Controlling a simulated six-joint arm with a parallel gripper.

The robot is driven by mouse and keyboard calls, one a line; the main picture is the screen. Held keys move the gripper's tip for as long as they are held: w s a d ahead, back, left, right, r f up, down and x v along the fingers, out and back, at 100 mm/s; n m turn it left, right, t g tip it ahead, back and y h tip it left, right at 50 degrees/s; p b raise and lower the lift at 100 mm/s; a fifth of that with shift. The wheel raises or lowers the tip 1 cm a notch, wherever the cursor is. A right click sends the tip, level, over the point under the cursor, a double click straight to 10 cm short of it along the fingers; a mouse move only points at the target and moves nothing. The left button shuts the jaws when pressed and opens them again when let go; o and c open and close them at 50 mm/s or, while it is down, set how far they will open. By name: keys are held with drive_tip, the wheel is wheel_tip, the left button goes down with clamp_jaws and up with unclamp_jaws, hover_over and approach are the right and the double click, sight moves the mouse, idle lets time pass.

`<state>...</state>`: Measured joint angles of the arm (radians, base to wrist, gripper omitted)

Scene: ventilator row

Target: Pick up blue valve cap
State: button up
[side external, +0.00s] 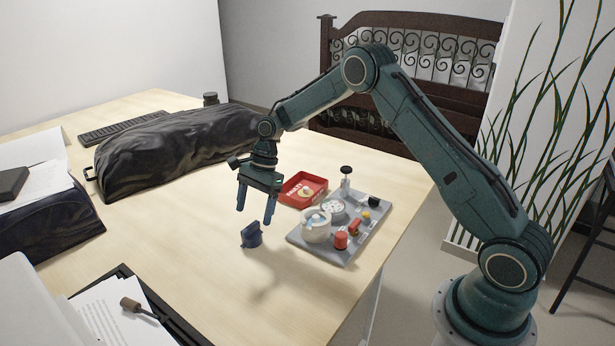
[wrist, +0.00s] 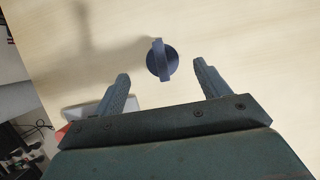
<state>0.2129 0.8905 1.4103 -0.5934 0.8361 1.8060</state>
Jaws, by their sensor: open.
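A grey board (side external: 340,253) with a white round housing (side external: 316,230), a red knob (side external: 341,240) and other small parts lies right of the cap. A red tray (side external: 291,195) is behind. A black bag (side external: 170,150) lies at the left. The table around the cap is clear.

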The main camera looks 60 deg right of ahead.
sight(251, 226)
drive_tip(key=shift+a+f, duration=0.15)
drive_tip(key=shift+f, duration=0.2)
drive_tip(key=shift+x, duration=2.6)
drive_tip(key=shift+w, duration=0.1)
drive_tip(key=c, duration=1.1)
drive_tip(key=shift+o, duration=0.2)
drive_tip(key=shift+r, duration=0.15)
wheel_tip(251, 226, up, 20)
